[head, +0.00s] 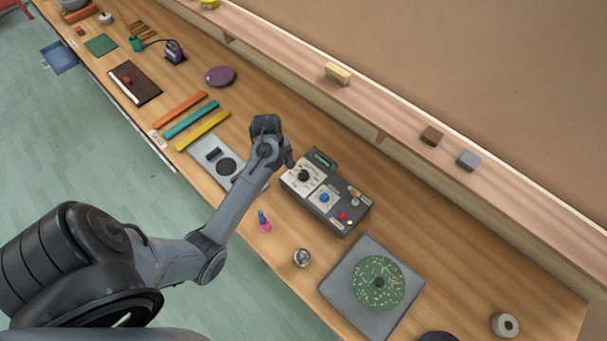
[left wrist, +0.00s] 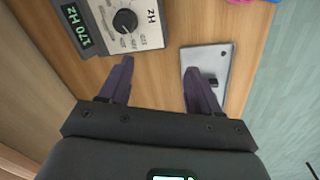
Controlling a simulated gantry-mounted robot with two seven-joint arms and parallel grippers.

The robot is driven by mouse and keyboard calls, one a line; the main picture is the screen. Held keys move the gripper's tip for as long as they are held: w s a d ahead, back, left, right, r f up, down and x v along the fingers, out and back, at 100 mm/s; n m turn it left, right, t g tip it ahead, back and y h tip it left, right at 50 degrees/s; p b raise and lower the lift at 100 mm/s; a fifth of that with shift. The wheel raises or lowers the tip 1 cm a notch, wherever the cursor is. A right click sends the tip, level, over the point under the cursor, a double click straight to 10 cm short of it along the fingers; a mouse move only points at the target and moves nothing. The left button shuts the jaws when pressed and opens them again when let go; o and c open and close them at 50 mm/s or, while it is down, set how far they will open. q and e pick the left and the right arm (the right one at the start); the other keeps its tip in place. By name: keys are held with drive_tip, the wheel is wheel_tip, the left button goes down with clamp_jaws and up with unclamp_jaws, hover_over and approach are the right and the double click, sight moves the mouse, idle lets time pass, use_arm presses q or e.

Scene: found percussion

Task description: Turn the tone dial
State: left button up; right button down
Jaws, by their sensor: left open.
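The tone dial (head: 303,175) is a black round knob on a pale panel of a dark grey control box (head: 345,212). In the left wrist view the dial (left wrist: 125,21) sits beside a printed scale marked Hz, and the green display (left wrist: 71,28) reads 170 Hz. My left gripper (head: 287,160) is above the table by the box's upper left end. In its wrist view the open gripper (left wrist: 158,68) has only bare wood between its fingers. The dial lies just beyond the left-hand fingertip, apart from it. My right gripper is not in view.
A blue knob (head: 324,197) and small coloured buttons share the box. A grey plate (head: 212,158) with black parts lies to its left, partly behind my arm. A green disc (head: 378,283) on a grey base stands to the right. A shelf (head: 400,142) runs along the back.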

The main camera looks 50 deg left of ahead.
sight(304, 173)
use_arm(q)
drive_tip(key=w+a+f+n+t+h+b, duration=0.1)
drive_tip(key=w+a+f+n+h+b, duration=0.2)
drive_tip(key=w+n, duration=0.45)
drive_tip(key=shift+n+h, duration=0.55)
drive_tip(key=shift+h, duration=0.05)
drive_tip(key=x, duration=0.3)
drive_tip(key=s+d+x, duration=0.1)
drive_tip(key=x, duration=0.6)
drive_tip(key=shift+s+d+f+b, duration=0.15)
drive_tip(key=shift+s+d+b, duration=0.05)
drive_tip(key=shift+d+b, duration=0.15)
drive_tip(key=c, duration=1)
drive_tip(key=shift+a, duration=0.1)
